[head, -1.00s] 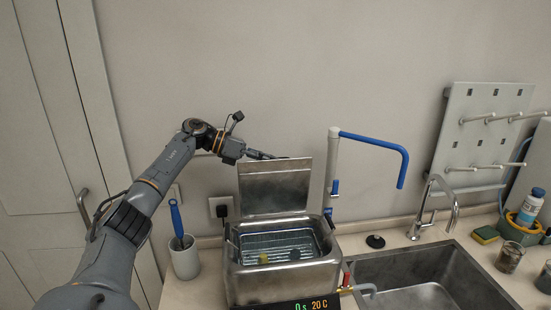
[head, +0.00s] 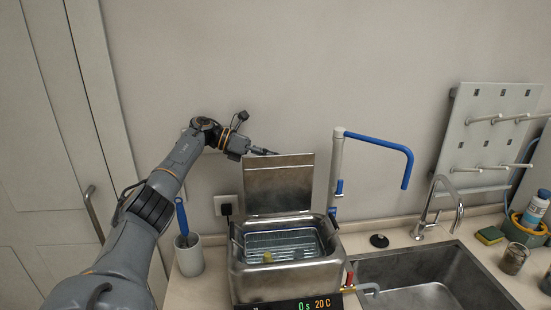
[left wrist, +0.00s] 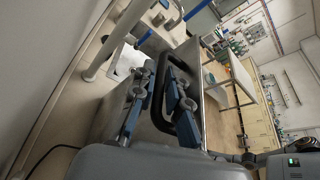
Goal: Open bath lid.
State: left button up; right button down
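The bath (head: 290,282) is a steel tank with a lit display on its front. Its lid (head: 280,188) stands raised, about upright, along the back edge, so the basket inside shows. My left gripper (head: 268,152) is at the lid's upper left corner, partly behind its top edge. In the left wrist view its two blue-grey fingers (left wrist: 160,92) stand apart, with the lid's dark loop handle (left wrist: 188,128) close beside the right finger. Whether they touch the handle is unclear. My right gripper is out of view.
A blue-handled brush stands in a white cup (head: 189,260) left of the bath. A blue-tipped pipe (head: 376,142) rises right of the lid. The sink (head: 425,290) and faucet (head: 445,190) lie further right. The wall is close behind.

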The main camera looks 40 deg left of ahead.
pick_arm(q)
jog(key=shift+r, duration=0.15)
notch_tip(320, 180, up, 10)
jog(key=shift+f, duration=0.15)
dwell(0.4)
jog(key=shift+d+f, duration=0.1)
dwell(0.5)
